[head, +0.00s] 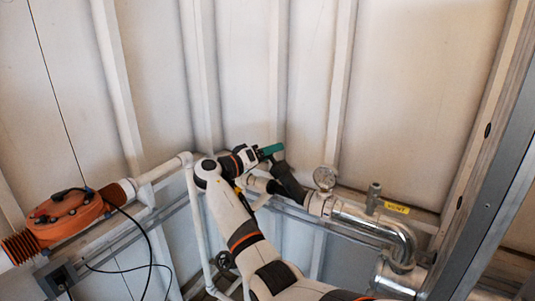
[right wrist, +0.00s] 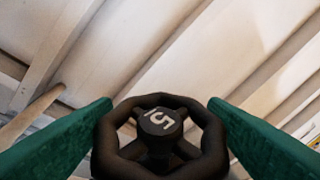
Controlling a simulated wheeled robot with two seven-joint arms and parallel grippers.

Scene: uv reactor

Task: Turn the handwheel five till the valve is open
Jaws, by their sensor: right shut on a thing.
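Handwheel five (right wrist: 160,122) is a dark, rounded wheel with a white 5 on its hub, large in the right wrist view. The 5 looks turned well away from upright. My right gripper (head: 271,151) has green fingers and is at the top of a dark valve body (head: 288,183) in the head view. In the wrist view its fingers press on the wheel's rim from the left and right, shut on it. In the head view I cannot make out the wheel apart from the gripper. My left gripper is not in view.
A round gauge (head: 325,178) and a shiny bent pipe (head: 400,240) are right of the valve. A yellow label (head: 397,208) is on the pipework there. An orange actuator (head: 65,215) with black cables is at left. A ribbed pale wall (head: 240,60) stands behind.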

